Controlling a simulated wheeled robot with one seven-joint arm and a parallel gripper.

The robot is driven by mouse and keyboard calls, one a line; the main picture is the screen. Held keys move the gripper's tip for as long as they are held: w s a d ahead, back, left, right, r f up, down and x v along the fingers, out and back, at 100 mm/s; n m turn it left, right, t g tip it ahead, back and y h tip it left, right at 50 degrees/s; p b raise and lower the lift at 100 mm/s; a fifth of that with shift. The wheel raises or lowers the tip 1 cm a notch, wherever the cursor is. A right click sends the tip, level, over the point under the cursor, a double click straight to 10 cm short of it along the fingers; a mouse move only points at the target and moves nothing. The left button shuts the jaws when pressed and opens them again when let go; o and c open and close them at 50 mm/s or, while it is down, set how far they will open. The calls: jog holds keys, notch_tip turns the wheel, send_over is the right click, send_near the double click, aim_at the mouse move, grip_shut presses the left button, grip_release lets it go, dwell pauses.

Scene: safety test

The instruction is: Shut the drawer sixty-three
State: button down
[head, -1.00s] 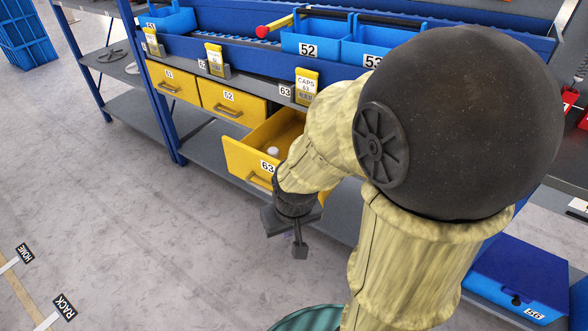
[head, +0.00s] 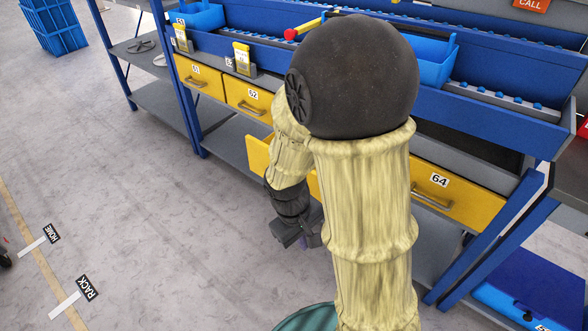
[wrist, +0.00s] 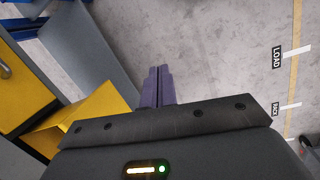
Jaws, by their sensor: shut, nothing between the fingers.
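The yellow drawer sixty-three (head: 257,153) stands pulled out of the rack, lower left of the middle in the head view. My arm hides most of it, including its number and handle. My gripper (head: 304,243) is in front of the drawer, pointing down, with its tips partly hidden. In the wrist view my gripper's two fingers (wrist: 158,86) are together with nothing between them. A yellow panel (wrist: 95,112), seemingly of the open drawer, lies to their left, apart from the fingers.
Yellow drawers 62 (head: 248,95) and 64 (head: 455,193) look closed on either side. A grey lower shelf (head: 225,150) runs beneath. Blue bins (head: 430,62) stand above. The grey floor (head: 150,200) in front is clear. A blue lidded box (head: 530,275) is at lower right.

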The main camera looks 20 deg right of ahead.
jog(key=w+a+n+t+h+p, duration=0.4)
jog(key=w+n+t+h, duration=0.1)
jog(key=n, duration=0.5)
jog(key=w+a+r+n+t+h+p, duration=0.1)
jog(key=w+a+n+t+h+p, duration=0.3)
jog(key=n, duration=0.6)
jog(key=w+t+h+p, duration=0.1)
jog(key=t+h, duration=0.1)
jog(key=h, duration=0.1)
jog(key=shift+w+a+r+n+h+p, duration=0.2)
jog(key=shift+w+a+n+h+p, duration=0.05)
jog(key=shift+n+h+p, duration=0.05)
jog(key=shift+d, duration=0.1)
jog(key=b+x, duration=0.1)
jog(key=x, duration=1.3)
jog(key=shift+w+r, duration=0.1)
jog(key=shift+w, duration=0.1)
